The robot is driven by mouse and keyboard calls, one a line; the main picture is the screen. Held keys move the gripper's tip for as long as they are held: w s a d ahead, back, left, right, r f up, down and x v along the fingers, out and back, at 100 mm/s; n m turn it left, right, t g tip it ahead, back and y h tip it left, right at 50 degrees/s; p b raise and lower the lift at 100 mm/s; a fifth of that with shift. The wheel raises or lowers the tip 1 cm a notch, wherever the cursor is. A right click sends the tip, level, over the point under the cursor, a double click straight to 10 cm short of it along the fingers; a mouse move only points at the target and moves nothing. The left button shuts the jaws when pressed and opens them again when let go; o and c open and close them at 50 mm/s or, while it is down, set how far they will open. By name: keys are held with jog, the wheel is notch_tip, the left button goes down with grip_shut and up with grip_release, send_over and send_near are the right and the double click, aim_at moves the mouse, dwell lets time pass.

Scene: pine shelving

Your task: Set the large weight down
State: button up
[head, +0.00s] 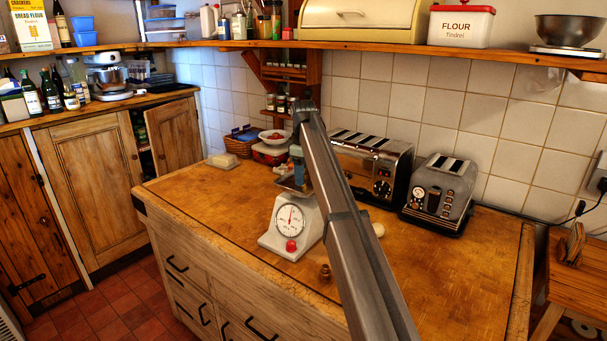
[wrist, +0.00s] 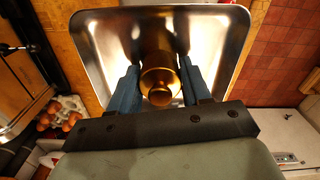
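The large weight (wrist: 160,72), a brass cylinder with a knob, is between the two blue fingers of my gripper (wrist: 160,88) in the wrist view. The fingers press against its sides. Behind it is the shiny metal pan (wrist: 95,35) of the scale; I cannot tell whether the weight touches the pan. In the head view, the white scale (head: 291,228) with a round dial and red knob stands on the wooden counter, and my gripper (head: 297,170) is low over its pan, partly hidden by my arm. A small brass weight (head: 325,272) stands on the counter at the front.
Two toasters (head: 370,165) (head: 439,193) stand right of the scale. Eggs (wrist: 62,112) show at the left in the wrist view. The counter's right side (head: 450,270) is clear.

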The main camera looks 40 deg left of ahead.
jog(key=o, duration=0.4)
jog(key=shift+r, duration=0.1)
notch_tip(320, 180, up, 12)
dwell(0.6)
jog(key=shift+r, duration=0.1)
